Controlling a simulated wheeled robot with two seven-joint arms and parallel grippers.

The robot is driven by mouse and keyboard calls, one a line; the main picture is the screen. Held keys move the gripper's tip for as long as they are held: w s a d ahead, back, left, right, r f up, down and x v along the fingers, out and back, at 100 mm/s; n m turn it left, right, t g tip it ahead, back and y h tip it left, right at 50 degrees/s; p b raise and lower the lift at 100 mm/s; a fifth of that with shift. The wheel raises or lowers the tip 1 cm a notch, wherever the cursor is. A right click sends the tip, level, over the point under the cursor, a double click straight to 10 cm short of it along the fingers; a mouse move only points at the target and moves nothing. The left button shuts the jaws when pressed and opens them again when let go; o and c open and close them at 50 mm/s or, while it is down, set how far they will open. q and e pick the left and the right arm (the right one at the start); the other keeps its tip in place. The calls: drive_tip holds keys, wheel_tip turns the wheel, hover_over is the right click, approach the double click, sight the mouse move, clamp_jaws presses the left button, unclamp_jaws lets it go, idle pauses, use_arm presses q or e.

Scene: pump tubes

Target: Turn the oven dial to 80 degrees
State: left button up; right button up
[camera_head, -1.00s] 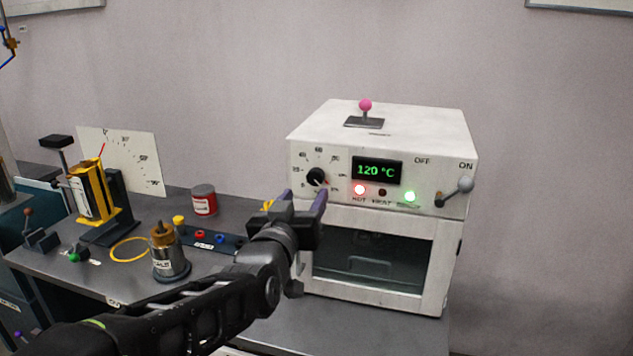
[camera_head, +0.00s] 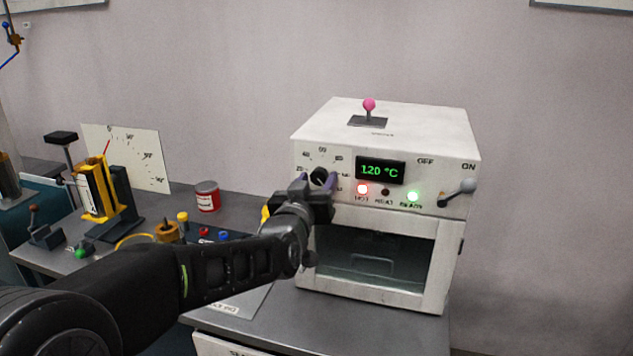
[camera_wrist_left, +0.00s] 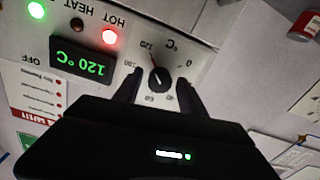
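The white oven (camera_head: 385,135) stands on the bench at the right, its display (camera_head: 380,171) reading 120 °C in green. The black dial (camera_head: 319,176) is on the left of its front panel, partly hidden by my left gripper (camera_head: 318,184). In the left wrist view the dial (camera_wrist_left: 159,78) sits between the two fingers of my left gripper (camera_wrist_left: 160,92), with a visible space on both sides, so the gripper is open around it. A red line shows by the dial, near the 120 mark. My right gripper is not in view.
The red HOT lamp (camera_head: 362,189) and a green lamp (camera_head: 413,196) are lit beside the dial. A lever with a grey ball (camera_head: 467,186) is at the panel's right. A red can (camera_head: 207,196) and a yellow stand (camera_head: 97,192) are on the bench to the left.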

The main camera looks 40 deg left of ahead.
use_arm(q)
clamp_jaws()
idle(0.5)
drive_tip(key=n+b, duration=0.2)
drive_tip(key=b, duration=0.1)
drive_tip(key=shift+f, duration=0.2)
drive_tip(key=n+b, duration=0.3)
drive_tip(key=shift+n, duration=0.3)
drive_tip(key=n+b, duration=0.3)
drive_tip(key=n, duration=0.2)
drive_tip(key=shift+r, duration=0.15)
drive_tip(key=n+b, duration=0.1)
drive_tip(key=n, duration=0.2)
drive_tip(key=shift+n, duration=0.4)
drive_tip(key=shift+r+n+h+b, duration=0.15)
drive_tip(key=shift+n+h+b, duration=0.3)
drive_tip(key=shift+n, duration=1.05)
